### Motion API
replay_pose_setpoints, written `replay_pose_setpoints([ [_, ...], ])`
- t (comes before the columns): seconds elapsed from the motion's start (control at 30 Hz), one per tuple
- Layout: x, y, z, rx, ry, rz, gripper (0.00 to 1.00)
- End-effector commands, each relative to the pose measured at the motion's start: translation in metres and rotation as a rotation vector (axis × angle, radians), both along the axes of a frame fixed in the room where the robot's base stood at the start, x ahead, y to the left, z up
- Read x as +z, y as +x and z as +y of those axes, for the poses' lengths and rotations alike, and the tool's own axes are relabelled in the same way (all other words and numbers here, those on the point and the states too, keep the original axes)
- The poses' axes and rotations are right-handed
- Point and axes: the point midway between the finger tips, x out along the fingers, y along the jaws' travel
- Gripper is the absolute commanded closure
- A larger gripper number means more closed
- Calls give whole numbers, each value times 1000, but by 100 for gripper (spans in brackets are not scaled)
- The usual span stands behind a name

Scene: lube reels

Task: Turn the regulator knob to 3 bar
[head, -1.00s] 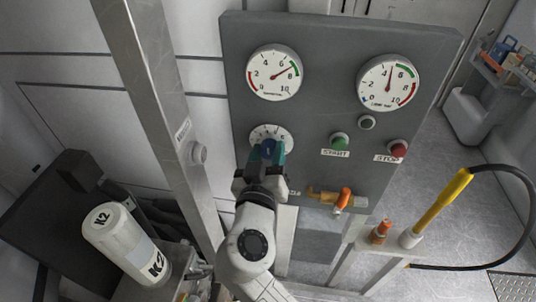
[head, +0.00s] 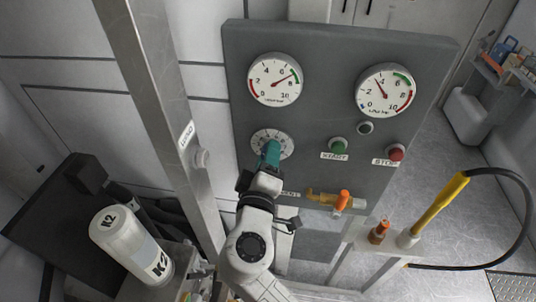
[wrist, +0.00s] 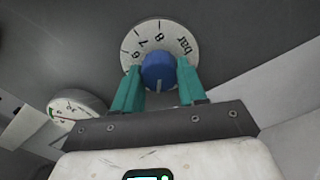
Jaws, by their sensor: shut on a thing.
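The blue regulator knob (wrist: 158,72) sits at the centre of a white dial (wrist: 184,36) marked 6, 7, 8 and "bar" in the wrist view. The knob's pale line points down the picture, where the lower scale is hidden. My gripper (wrist: 160,66) has teal fingers on both sides of the knob and is shut on it. In the head view my gripper (head: 271,152) covers most of the knob in front of the dial (head: 286,138). The right gauge (head: 386,90) has its needle between 2 and 4. The left gauge (head: 274,79) has its needle near the green arc.
The grey panel (head: 320,100) also carries a green START button (head: 338,144), a red STOP button (head: 396,152), a black button (head: 365,127) and an orange-handled valve (head: 342,198). A metal post (head: 160,100) stands left. A K2 bottle (head: 130,240) is lower left.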

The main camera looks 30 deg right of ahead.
Motion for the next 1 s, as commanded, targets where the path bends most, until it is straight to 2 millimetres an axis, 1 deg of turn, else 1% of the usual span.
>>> replay_pose_setpoints([
  [0.03,5,2,1,6,-15,2,89],
  [0.3,5,2,2,6,-60,33,89],
  [0.7,5,2,2,7,-64,36,89],
  [0.73,5,2,2,7,-64,36,58],
  [1.0,3,1,1,4,-64,40,33],
])
